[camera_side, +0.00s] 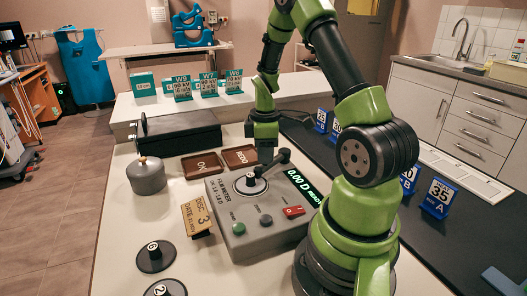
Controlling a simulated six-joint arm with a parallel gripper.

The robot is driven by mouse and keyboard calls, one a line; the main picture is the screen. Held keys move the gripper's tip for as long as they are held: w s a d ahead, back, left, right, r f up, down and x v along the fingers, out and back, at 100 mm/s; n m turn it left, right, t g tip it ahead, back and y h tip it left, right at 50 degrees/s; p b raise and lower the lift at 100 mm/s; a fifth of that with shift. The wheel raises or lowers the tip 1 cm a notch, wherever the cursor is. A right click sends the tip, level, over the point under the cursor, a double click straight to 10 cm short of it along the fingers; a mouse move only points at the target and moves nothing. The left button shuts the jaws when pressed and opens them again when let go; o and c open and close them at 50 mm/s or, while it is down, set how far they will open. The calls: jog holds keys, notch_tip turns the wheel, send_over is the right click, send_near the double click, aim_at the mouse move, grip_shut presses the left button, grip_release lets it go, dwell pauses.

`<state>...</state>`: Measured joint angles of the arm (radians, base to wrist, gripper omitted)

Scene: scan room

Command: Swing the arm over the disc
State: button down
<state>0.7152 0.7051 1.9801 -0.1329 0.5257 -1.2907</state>
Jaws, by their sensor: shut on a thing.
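The grey film meter (250,222) stands on the white table, its green display (304,186) lit. A disc with a dark knob (249,186) sits on its top plate. The meter's dark swing arm (273,164) slants from beside the disc up to a rounded end at the right. My gripper (265,162) points down at this arm, behind the disc's knob, and is shut on the arm. Its fingertips are small and dark against the arm, so the exact contact is hidden.
Two dark numbered discs (155,257) lie at the front left. A tan card (197,216) leans left of the meter. A lidded grey pot (146,176), a black box (178,133) and two brown trays (202,165) stand behind. Blue number signs (438,198) line the dark counter at right.

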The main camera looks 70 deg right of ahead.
dwell(0.3)
jog(key=c, duration=1)
grip_release()
jog(key=shift+o, duration=0.2)
jog(key=shift+r, duration=0.1)
notch_tip(320, 180, up, 10)
jog(key=s+a+r+m+t, duration=0.2)
jog(key=a+r+m, duration=0.1)
jog(key=a, duration=0.4)
jog(key=s+a+r+m+t+y, duration=0.1)
jog(key=s+a+r+m+t, duration=0.1)
jog(key=a, duration=0.6)
jog(key=s+a+r+m+t+y, duration=0.1)
jog(key=s+a+r+m+t, duration=0.2)
jog(key=a+r, duration=0.3)
jog(key=shift+s+a+r+m, duration=0.3)
jog(key=shift+s+a+m, duration=0.25)
jog(key=shift+a, duration=0.1)
